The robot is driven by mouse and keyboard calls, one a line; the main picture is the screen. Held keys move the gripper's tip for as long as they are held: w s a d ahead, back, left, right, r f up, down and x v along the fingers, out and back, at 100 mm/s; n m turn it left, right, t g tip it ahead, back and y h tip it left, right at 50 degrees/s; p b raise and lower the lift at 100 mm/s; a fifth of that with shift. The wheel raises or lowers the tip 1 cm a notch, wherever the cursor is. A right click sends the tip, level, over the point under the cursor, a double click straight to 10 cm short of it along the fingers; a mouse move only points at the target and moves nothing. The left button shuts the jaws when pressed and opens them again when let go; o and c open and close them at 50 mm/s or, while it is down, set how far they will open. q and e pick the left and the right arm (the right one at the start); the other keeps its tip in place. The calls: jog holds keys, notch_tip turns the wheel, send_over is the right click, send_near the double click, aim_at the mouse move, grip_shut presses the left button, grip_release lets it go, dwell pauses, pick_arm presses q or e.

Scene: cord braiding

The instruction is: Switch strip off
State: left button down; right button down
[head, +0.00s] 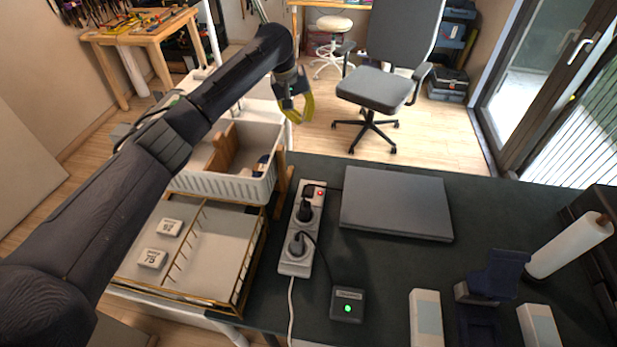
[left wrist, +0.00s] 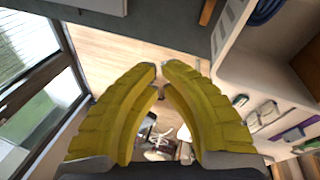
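A white power strip (head: 287,262) lies lengthwise on the dark desk, left of the laptop. A small red light, apparently its switch (head: 320,193), glows at the far end. Two black plugs sit in its sockets, and a white cord leaves its near end. My left gripper (head: 297,118) is beyond the far edge of the desk, above and behind the strip and apart from it. Its yellow fingers also show in the left wrist view (left wrist: 160,68), with the tips almost together and nothing between them. The strip is not in the left wrist view. I do not see my right gripper.
A closed grey laptop (head: 396,204) lies right of the strip. A black box with a green light (head: 347,304) lies near the strip's near end. A white basket (head: 215,184) and a divided tray (head: 213,250) stand left.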

aim_at(308, 189)
pick_arm(q)
jog(key=s+d+f+m+g+y, duration=0.2)
jog(key=s+f+m+g+y, duration=0.1)
jog(key=s, duration=0.7)
jog(key=shift+f, duration=0.25)
jog(key=shift+f, duration=0.1)
jog(key=f, duration=0.4)
jog(key=s+f, duration=0.1)
jog(key=f, duration=0.8)
jog(key=shift+s+a+f, duration=0.15)
jog(key=shift+s+f, duration=0.2)
jog(key=shift+f, duration=0.05)
